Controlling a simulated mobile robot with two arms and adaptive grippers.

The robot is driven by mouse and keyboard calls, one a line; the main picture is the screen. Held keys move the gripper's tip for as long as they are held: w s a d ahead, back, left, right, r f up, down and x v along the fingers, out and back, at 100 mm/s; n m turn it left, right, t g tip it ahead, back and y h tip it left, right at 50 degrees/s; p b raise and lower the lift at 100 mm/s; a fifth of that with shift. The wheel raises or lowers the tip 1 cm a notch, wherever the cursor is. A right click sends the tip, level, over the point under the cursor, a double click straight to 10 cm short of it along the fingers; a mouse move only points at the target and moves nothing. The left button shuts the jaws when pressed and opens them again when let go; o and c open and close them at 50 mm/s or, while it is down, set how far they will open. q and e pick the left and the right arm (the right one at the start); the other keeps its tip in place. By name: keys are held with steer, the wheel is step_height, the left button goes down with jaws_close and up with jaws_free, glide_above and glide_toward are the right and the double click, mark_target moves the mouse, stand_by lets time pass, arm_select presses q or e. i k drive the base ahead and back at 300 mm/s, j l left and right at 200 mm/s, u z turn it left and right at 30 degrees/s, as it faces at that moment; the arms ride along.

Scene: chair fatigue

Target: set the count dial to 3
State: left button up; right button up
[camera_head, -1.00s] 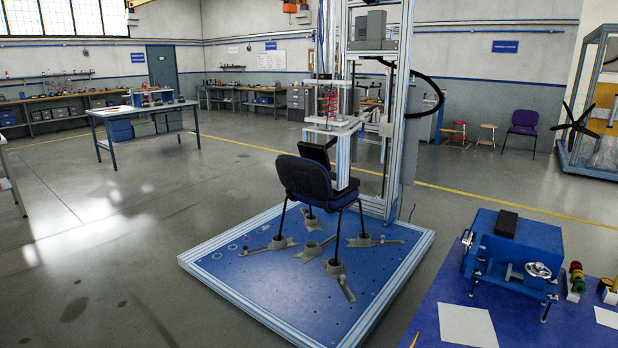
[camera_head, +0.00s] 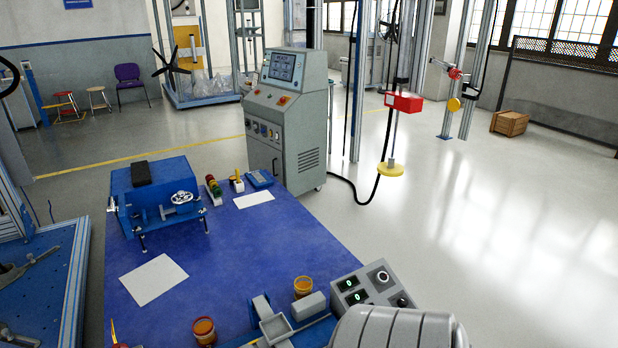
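A grey control box (camera_head: 368,283) sits at the near right of the blue-topped table. Its sloped face has two small displays, each showing a green 0. Neither gripper is in view.
A large grey ribbed shape (camera_head: 395,330) stands in front of the box at the bottom edge. Orange-filled jars (camera_head: 303,287) and grey blocks are to its left. A blue fixture with a handwheel (camera_head: 158,200) is farther back. A console (camera_head: 287,118) stands behind the blue table (camera_head: 230,250).

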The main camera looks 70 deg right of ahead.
mark_target(382, 277)
steer(key=z, duration=2.65)
